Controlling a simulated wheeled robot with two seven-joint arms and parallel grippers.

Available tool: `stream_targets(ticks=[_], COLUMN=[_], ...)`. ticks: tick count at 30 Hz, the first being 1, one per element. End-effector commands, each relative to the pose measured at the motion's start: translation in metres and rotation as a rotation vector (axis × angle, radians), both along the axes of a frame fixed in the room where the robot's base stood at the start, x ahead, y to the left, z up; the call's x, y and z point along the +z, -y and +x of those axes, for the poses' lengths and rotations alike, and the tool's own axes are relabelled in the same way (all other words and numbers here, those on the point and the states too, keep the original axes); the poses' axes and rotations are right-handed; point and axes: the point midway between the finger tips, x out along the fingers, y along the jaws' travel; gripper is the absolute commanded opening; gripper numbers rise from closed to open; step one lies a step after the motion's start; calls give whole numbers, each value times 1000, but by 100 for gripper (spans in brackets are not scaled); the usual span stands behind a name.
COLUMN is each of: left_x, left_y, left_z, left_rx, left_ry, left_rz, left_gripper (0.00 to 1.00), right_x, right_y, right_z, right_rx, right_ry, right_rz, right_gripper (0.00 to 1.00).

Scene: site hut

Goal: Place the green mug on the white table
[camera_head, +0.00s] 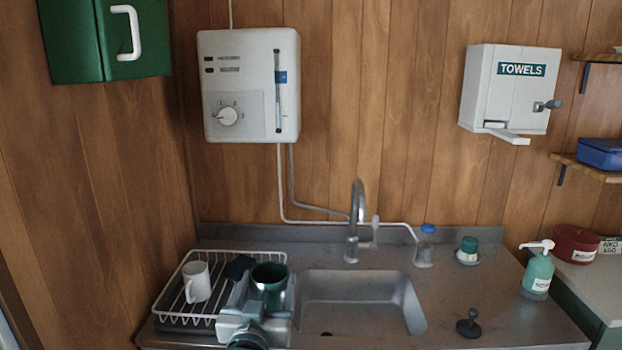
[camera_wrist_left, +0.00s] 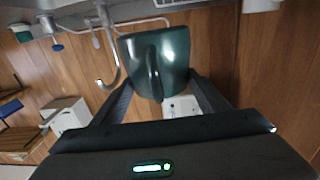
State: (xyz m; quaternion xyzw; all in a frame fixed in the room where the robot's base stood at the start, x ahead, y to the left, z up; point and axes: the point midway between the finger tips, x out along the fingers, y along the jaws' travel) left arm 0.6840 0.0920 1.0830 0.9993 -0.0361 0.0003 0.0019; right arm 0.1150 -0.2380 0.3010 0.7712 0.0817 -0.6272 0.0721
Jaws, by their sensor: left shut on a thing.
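The dark green mug (camera_head: 270,284) is in my left gripper (camera_head: 258,282), above the front of the counter between the dish rack and the sink basin. In the left wrist view the mug (camera_wrist_left: 155,62) sits between the two dark fingers (camera_wrist_left: 158,90), with its handle facing the camera. The gripper is shut on it. The mug looks roughly upright in the head view, its open rim up. My right gripper is not in view. No white table can be made out.
A wire dish rack (camera_head: 172,290) holds a white mug (camera_head: 197,282). Right of my gripper are the sink basin (camera_head: 360,300), tap (camera_head: 356,225), black plunger-like stopper (camera_head: 468,324) and soap bottle (camera_head: 537,275).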

Motion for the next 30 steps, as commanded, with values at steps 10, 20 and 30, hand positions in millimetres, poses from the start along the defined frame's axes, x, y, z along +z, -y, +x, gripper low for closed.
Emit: stream_targets(ticks=[10,20,30], left_x=[-21,-47,-53], left_y=[-32,-83,-111], left_z=[-30,-90,-132], left_rx=[25,59,72], left_ry=[-4,-5,3], left_rz=[-8,-5,3], left_gripper=[38,38,38], right_x=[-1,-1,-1], right_y=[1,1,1], right_z=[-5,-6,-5], right_rx=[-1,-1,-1], right_ry=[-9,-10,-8], right_rz=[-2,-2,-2], right_gripper=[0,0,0])
